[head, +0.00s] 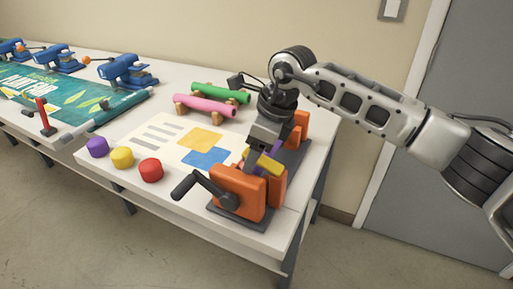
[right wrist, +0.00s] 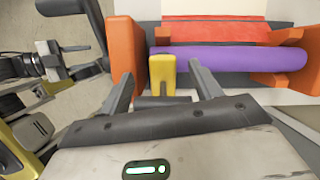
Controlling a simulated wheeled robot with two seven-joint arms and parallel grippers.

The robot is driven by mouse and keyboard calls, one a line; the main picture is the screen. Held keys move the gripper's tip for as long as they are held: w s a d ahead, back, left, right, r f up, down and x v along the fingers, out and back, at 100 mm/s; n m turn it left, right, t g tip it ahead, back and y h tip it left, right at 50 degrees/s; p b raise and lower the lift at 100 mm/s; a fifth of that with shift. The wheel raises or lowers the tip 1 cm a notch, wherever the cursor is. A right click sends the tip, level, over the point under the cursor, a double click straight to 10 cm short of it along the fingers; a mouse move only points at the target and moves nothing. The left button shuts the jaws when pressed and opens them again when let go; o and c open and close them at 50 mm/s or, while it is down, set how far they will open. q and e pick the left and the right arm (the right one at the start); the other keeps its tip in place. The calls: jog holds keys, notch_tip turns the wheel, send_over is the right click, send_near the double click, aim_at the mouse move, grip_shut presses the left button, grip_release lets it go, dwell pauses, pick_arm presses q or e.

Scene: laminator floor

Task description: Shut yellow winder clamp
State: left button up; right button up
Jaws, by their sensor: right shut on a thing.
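The orange winder (head: 238,190) stands at the table's front right corner, with a black crank on its left. Its yellow clamp (head: 262,163) shows beside the purple roll (head: 272,148). In the right wrist view, the yellow clamp (right wrist: 162,74) stands between my right fingers, by the left orange end block. The clamp's base is partly hidden.
A printed sheet (head: 165,134) lies left of the winder. Purple, yellow and red knobs (head: 150,169) line the front edge. Green and pink rolls (head: 205,106) rest on stands behind. Blue clamps (head: 128,72) and a green banner (head: 70,100) are at the left.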

aim_at(269, 161)
jog(key=shift+s+d+f, duration=0.1)
jog(key=shift+d+f, duration=0.05)
jog(key=shift+f, duration=0.5)
jog(key=shift+s+d+f, duration=0.1)
jog(key=shift+f, duration=0.5)
jog(key=o, duration=1.1)
jog(key=shift+o, duration=1.2)
jog(key=shift+w+f, duration=0.1)
jog(key=shift+w, duration=0.05)
jog(key=shift+a, duration=0.1)
jog(key=shift+r+p, duration=0.4)
jog(key=shift+r, duration=0.3)
jog(key=w+p+v, duration=0.1)
jog(key=p+v, duration=0.2)
jog(key=v, duration=0.6)
jog(key=shift+s+r, duration=0.2)
jog(key=shift+a, duration=0.2)
